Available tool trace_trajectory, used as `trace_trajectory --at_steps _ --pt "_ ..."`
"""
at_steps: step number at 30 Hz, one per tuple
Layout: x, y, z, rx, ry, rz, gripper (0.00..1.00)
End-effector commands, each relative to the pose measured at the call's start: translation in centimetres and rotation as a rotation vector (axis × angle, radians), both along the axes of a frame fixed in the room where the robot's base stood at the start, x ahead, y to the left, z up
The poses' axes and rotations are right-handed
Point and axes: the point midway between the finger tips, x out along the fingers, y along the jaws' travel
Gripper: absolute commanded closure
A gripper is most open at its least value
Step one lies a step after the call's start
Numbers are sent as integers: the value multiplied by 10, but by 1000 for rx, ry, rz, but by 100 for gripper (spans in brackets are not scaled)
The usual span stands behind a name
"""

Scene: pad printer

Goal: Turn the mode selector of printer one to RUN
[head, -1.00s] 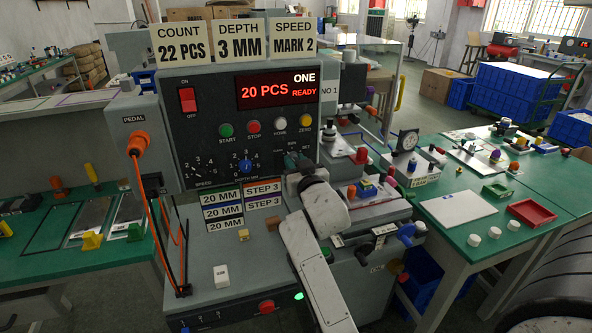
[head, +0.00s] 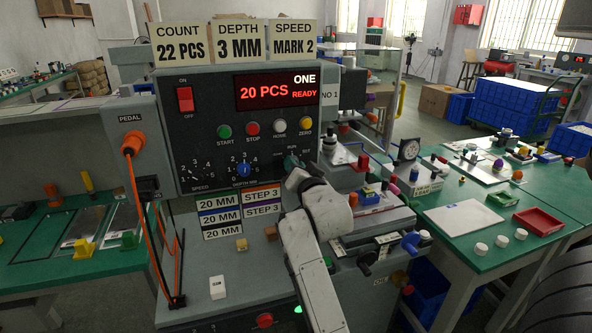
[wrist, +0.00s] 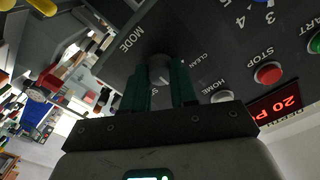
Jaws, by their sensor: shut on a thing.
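Printer one's dark control panel (head: 215,125) is marked ONE, and its red display (head: 275,91) reads 20 PCS READY. The mode selector is at the panel's lower right, mostly hidden behind my gripper (head: 293,162) in the head view. In the wrist view the round grey selector knob (wrist: 160,67) sits between the two green fingers of my gripper (wrist: 160,88), which is shut on it. A short light line shows on the knob. MODE and CLEAN labels are readable beside it; another label is partly covered by the fingers. I cannot tell which mode the knob points to.
START (head: 224,132), STOP (head: 252,128), HOME (head: 278,127) and ZERO (head: 305,124) buttons sit just above the selector. The blue depth dial (head: 243,170) is to its left. An orange pedal plug (head: 133,144) and cable hang at the panel's left side.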

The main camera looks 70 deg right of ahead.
Motion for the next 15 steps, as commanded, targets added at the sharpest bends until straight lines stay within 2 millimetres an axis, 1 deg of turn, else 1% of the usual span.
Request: trace_trajectory --at_steps 13,14,15 --pt "0 0 -1 6 -4 0 100" --pt "0 0 0 6 -4 0 70" --pt "0 0 0 6 -4 0 66"
